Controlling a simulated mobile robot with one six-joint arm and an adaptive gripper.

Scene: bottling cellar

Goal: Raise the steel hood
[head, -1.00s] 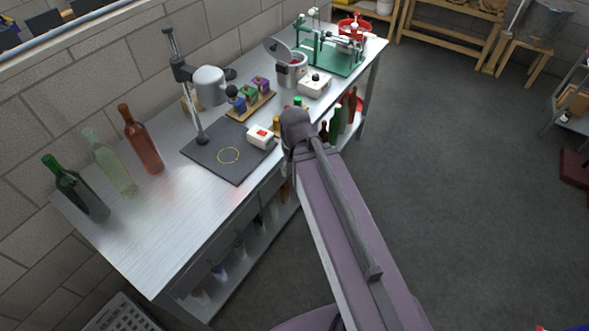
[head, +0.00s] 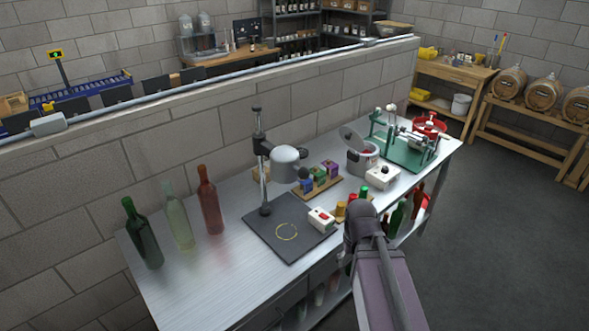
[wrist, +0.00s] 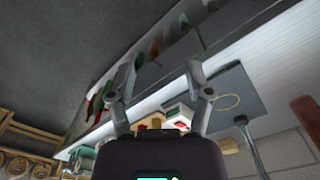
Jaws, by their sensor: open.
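The steel hood (head: 286,164) is a grey rounded cylinder on an arm of an upright post (head: 261,160). The post stands on a dark square base plate (head: 268,240) with a yellow ring drawn on it. The hood hangs above the plate, with a clear gap below it. In the wrist view my gripper (wrist: 160,72) is open and empty, with its two fingers apart in front of the bench's front side. The dark plate (wrist: 238,92) and the ring show to its right. In the head view my own arm hides the gripper.
Three bottles (head: 209,205) stand left of the plate. A white box with a red button (head: 321,219) sits at the plate's right edge. A wooden rack (head: 320,184), a steel pot (head: 362,160) and a green machine (head: 404,150) stand farther right. A block wall runs behind.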

